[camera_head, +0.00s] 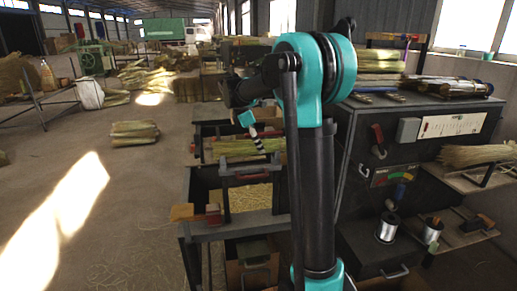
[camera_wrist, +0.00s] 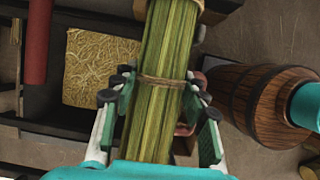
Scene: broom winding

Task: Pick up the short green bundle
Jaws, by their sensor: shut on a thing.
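The green bundle (camera_wrist: 165,55) is a sheaf of straight green and yellowish stalks with a tan tie round its middle. In the wrist view it runs from the top edge down between the fingers of my gripper (camera_wrist: 162,92). The fingers are shut on it, one on each side, near the tie. In the head view my gripper (camera_head: 256,137) points down over a green bundle (camera_head: 240,149) lying crosswise above the dark rack.
A dark rack (camera_head: 197,236) stands below, with a straw-filled tray (camera_head: 248,197). A wooden barrel-shaped thing (camera_wrist: 255,100) is close right in the wrist view. Another bundle (camera_head: 134,133) lies on the open floor left.

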